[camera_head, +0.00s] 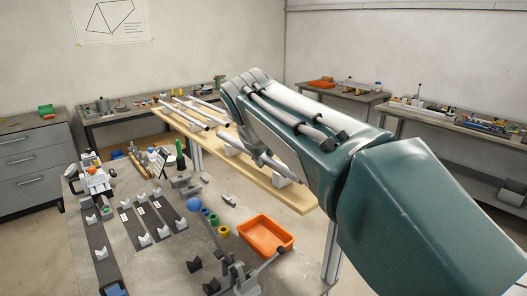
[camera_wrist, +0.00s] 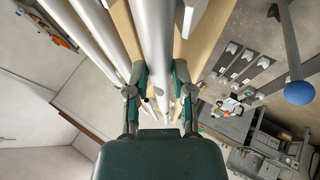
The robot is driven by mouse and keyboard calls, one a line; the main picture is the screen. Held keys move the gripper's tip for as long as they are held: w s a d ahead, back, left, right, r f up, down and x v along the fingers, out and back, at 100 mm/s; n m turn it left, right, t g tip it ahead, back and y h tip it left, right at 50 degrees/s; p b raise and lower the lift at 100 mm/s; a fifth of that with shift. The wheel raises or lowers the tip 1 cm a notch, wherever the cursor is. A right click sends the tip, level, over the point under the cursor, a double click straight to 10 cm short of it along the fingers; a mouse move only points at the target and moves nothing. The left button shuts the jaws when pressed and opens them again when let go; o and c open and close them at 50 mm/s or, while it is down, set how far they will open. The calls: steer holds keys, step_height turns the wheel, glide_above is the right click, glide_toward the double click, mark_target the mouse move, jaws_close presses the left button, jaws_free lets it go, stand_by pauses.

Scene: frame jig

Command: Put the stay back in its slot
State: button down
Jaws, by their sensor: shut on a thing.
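The stay (camera_wrist: 153,35) is a long smooth silver tube in the wrist view, running from the top edge down between my fingers. My gripper (camera_wrist: 160,78) is shut on it, with one dark green finger on each side. In the head view a length of silver tube (camera_head: 286,156) shows beside my forearm, above the wooden board (camera_head: 294,198). My arm hides most of the gripper there. Pale support blocks (camera_head: 231,151) stand on the board. I cannot tell which slot is the stay's, or whether the tube touches a block.
More silver tubes (camera_head: 186,113) lie along the board's far part. The grey bench (camera_head: 212,250) in front holds dark strips with V-blocks (camera_head: 133,222), an orange tray (camera_head: 266,235), coloured rings and a blue ball (camera_head: 194,204). Clear floor shows left of the bench.

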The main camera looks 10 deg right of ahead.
steer(key=shift+c, duration=2)
jaws_free()
steer(key=v, duration=1.2)
steer(key=shift+s+a+f, duration=0.1)
steer(key=shift+s, duration=0.05)
